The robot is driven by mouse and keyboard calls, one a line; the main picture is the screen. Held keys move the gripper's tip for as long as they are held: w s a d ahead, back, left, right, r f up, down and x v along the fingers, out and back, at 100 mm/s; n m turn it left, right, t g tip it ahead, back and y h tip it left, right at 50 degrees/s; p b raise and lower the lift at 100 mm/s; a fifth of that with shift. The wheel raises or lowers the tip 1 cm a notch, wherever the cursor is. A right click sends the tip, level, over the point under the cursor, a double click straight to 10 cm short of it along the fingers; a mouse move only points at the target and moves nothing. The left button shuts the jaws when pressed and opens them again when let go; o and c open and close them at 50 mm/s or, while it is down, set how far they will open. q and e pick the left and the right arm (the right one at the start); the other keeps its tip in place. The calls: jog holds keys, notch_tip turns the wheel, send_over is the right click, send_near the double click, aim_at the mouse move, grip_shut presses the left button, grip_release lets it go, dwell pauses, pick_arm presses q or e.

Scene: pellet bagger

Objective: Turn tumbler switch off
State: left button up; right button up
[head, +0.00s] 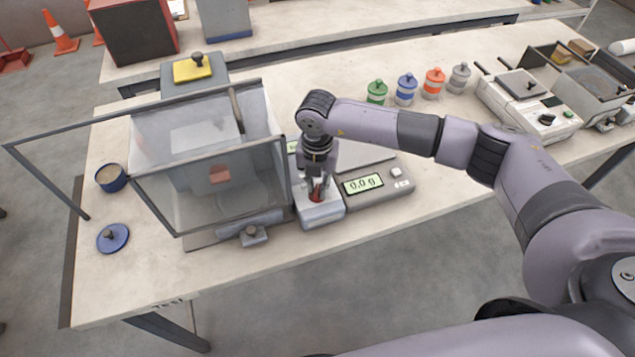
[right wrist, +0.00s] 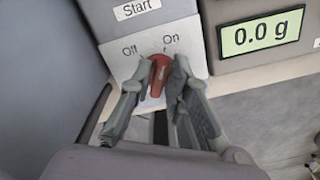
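The tumbler switch is a red lever (right wrist: 159,74) on a pale plate (right wrist: 128,62) marked "Off" on the left and "On" on the right. In the right wrist view the lever's upper end lies between the two words. In the head view the red lever (head: 316,193) shows on a small grey box (head: 321,213). My right gripper (right wrist: 156,80) has one finger on each side of the lever, with the right finger close against it. A small gap shows at the left finger, so the fingers look apart. My left gripper is in neither view.
A scale (head: 375,189) reading "0.0 g" stands right of the switch box. A clear-walled enclosure (head: 205,150) with an open framed door (head: 60,135) stands to the left. A blue lid (head: 113,238) and bowl (head: 111,178) lie at the table's left end. Several coloured jars stand behind.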

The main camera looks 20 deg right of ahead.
grip_shut()
jog(key=shift+w+f+n+b, duration=0.1)
jog(key=shift+n+b, duration=0.5)
jog(key=shift+b, duration=0.25)
jog(key=n+b, duration=0.2)
jog(key=b, duration=0.1)
jog(key=n+b, duration=0.6)
jog(key=shift+a, duration=0.3)
jog(key=shift+n+b, duration=1.35)
jog(key=shift+n, duration=0.05)
jog(key=shift+r, duration=0.2)
